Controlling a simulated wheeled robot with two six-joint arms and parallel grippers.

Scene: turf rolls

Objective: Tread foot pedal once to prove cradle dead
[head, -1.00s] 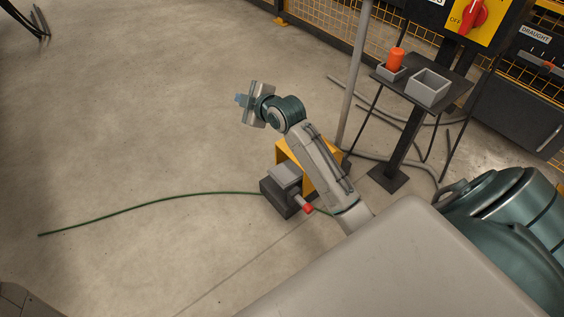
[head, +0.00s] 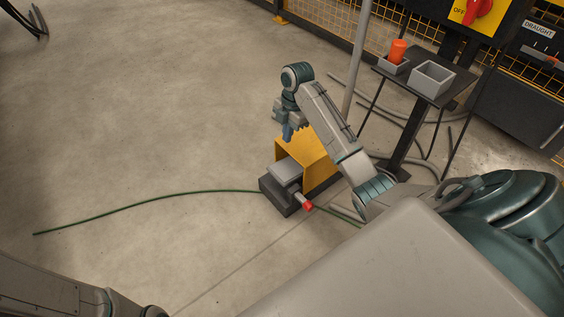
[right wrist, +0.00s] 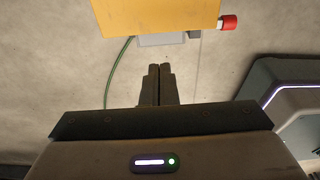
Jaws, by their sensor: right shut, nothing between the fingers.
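The foot pedal (head: 287,173) is a grey plate on a dark base on the floor, under a yellow guard (head: 318,160). A red-tipped piece (head: 307,206) sticks out of its near side. My right gripper (head: 288,138) points down above the far left side of the guard, apart from the plate as far as I can tell. In the right wrist view its fingers (right wrist: 156,69) are together and empty. That view also shows the guard (right wrist: 155,15), a strip of the grey plate (right wrist: 165,40) and the red tip (right wrist: 229,22). My left gripper is out of view.
A green cable (head: 130,203) runs across the floor to the pedal. A small dark table (head: 453,94) holds two grey bins and an orange cylinder (head: 398,50). Behind it is a yellow panel with a red OFF switch (head: 480,10). Open floor lies to the left.

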